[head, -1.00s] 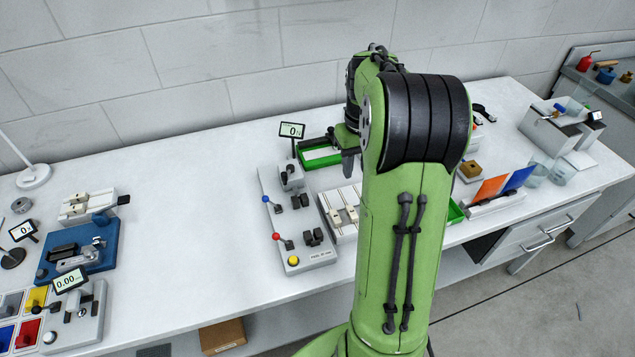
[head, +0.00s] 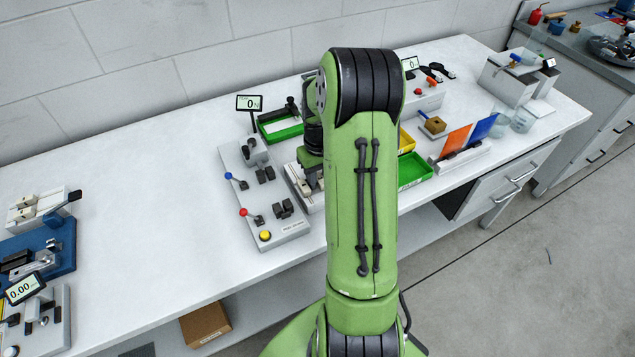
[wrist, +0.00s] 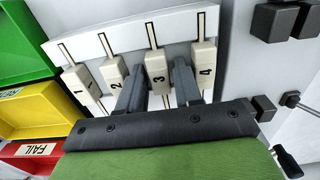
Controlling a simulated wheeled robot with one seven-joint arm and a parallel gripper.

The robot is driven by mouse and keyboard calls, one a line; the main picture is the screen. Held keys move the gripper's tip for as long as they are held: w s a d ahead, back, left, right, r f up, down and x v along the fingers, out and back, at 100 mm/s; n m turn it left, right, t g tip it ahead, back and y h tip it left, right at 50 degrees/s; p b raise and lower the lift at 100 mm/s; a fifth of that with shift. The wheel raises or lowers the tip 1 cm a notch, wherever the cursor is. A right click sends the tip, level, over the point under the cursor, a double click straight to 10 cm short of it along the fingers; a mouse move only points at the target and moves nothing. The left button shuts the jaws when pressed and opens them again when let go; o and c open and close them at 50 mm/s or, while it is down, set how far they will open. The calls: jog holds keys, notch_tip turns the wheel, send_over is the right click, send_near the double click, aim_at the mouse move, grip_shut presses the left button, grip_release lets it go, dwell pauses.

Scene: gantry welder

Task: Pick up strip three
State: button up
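Strip three (wrist: 158,82) is a cream block marked 3 in a pale rack (wrist: 124,38) with slots. In the wrist view it stands in a row between strip two (wrist: 117,79) and strip four (wrist: 204,68), with strip one (wrist: 84,88) at the left end. My gripper (wrist: 160,68) is open, one dark finger on each side of strip three; whether they touch it I cannot tell. In the head view the rack (head: 293,180) is partly hidden by my arm, and my gripper (head: 313,182) is low over it.
A grey panel with levers and a yellow button (head: 265,236) stands left of the rack. A green tray (head: 281,133) lies behind it. In the wrist view, green (wrist: 22,45), yellow (wrist: 40,112) and red (wrist: 30,152) bins sit on the left.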

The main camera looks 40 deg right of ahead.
jog(key=shift+r, duration=0.1)
grip_shut()
